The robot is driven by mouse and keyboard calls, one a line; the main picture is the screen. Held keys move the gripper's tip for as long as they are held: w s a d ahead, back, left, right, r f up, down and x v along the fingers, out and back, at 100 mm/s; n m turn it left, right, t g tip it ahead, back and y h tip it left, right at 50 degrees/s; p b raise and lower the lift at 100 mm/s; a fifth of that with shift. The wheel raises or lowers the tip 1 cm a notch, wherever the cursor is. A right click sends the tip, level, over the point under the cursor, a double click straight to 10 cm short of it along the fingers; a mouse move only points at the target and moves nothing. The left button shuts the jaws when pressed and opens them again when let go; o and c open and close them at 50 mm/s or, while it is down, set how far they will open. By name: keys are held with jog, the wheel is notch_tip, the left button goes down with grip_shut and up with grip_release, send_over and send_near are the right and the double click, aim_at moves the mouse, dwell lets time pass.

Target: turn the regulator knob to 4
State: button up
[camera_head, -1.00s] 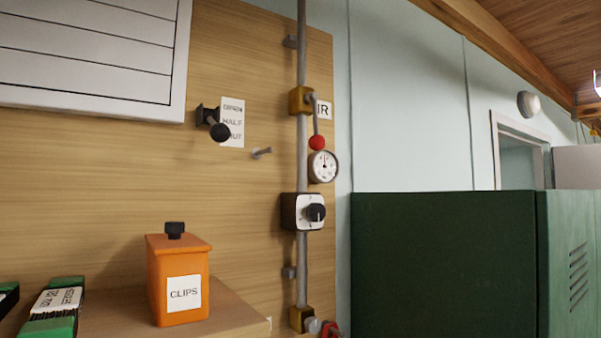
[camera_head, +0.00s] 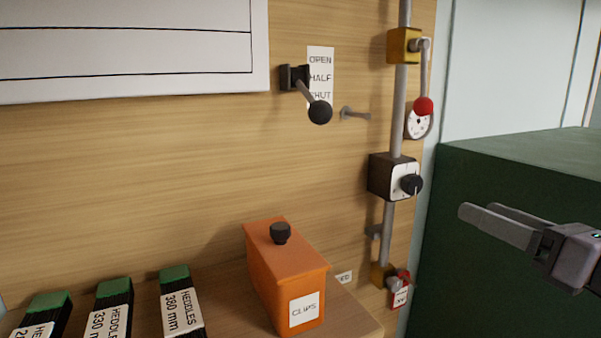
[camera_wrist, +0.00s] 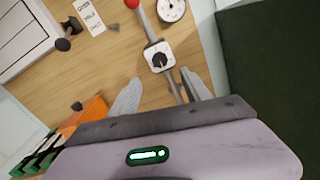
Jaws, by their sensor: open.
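The regulator knob (camera_head: 411,185) is a black knob with a pale pointer line on a white-faced dark box, mounted on the vertical grey pipe. Its dial marks are too small to read. In the wrist view the knob (camera_wrist: 160,60) sits just beyond and above the gap between the fingers. My gripper (camera_head: 480,216) is at the right in the head view, in front of the green cabinet, with its two fingers apart and empty. In the wrist view the fingertips (camera_wrist: 160,80) point towards the wall, apart from the knob. A round pressure gauge (camera_head: 418,125) is above the regulator.
A red-ended lever (camera_head: 424,105) hangs above the knob, partly over the gauge. A black-ball lever (camera_head: 319,112) and a peg (camera_head: 355,114) project from the board at left. An orange CLIPS box (camera_head: 285,275) stands on the shelf below. The green cabinet (camera_head: 510,160) bounds the right.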

aim_at(416, 186)
jog(key=p+x, duration=0.1)
jog(key=x, duration=1.1)
jog(key=shift+w+a, duration=0.1)
jog(key=shift+a, duration=0.05)
grip_shut()
